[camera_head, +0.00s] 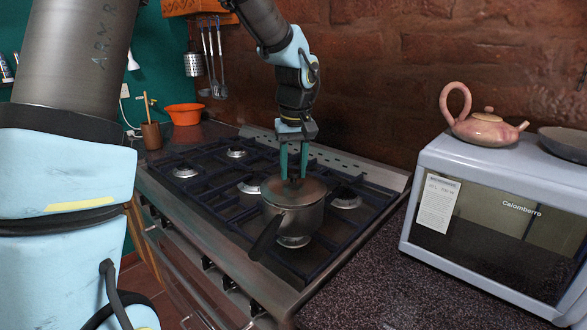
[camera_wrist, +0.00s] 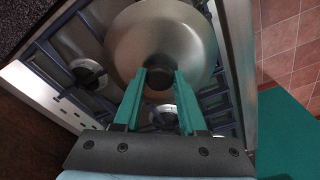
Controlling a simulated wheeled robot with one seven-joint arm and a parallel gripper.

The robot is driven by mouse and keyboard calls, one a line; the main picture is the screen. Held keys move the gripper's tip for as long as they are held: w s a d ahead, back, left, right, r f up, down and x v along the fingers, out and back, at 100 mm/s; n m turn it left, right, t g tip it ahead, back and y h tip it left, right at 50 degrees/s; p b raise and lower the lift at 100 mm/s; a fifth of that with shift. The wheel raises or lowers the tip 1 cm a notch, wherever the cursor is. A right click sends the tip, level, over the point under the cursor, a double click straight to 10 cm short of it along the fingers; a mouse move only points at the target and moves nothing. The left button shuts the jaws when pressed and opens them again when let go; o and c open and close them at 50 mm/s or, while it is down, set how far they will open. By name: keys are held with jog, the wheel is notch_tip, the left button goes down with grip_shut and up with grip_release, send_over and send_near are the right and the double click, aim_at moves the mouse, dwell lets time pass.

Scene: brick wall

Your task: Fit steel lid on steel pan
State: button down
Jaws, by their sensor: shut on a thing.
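The steel pan (camera_head: 290,217) stands on the gas hob, its dark handle pointing toward the front left of the head view. The steel lid (camera_head: 310,190) is over the pan's mouth and looks nearly level; I cannot tell whether it is fully seated. My gripper (camera_head: 293,178) points straight down above the lid, with its green fingers shut on the lid's dark knob. In the wrist view the lid (camera_wrist: 160,40) fills the upper middle and hides most of the pan, and my gripper (camera_wrist: 160,80) has its fingertips at the knob.
The hob (camera_head: 235,205) has dark grates and several burners. A microwave (camera_head: 490,215) stands at the right with a teapot (camera_head: 485,128) and a dark pan (camera_head: 568,143) on top. An orange bowl (camera_head: 185,114) and a utensil cup (camera_head: 151,135) are at the back left.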

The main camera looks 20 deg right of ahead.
jog(key=shift+f+b, duration=0.35)
jog(key=shift+f, duration=0.2)
jog(key=shift+c, duration=1.9)
grip_release()
notch_tip(320, 180, up, 11)
jog(key=s+b, duration=0.1)
jog(key=b, duration=0.1)
jog(key=shift+s, duration=0.15)
jog(key=shift+a+f, duration=0.15)
jog(key=w+a+f, duration=0.1)
jog(key=a+f, duration=0.7)
jog(key=a, duration=0.5)
jog(key=s+a+f, duration=0.4)
jog(key=a, duration=0.4)
jog(key=s+a+f, duration=0.3)
jog(key=a+f, duration=0.2)
jog(key=a, duration=0.3)
jog(key=shift+s, duration=0.4)
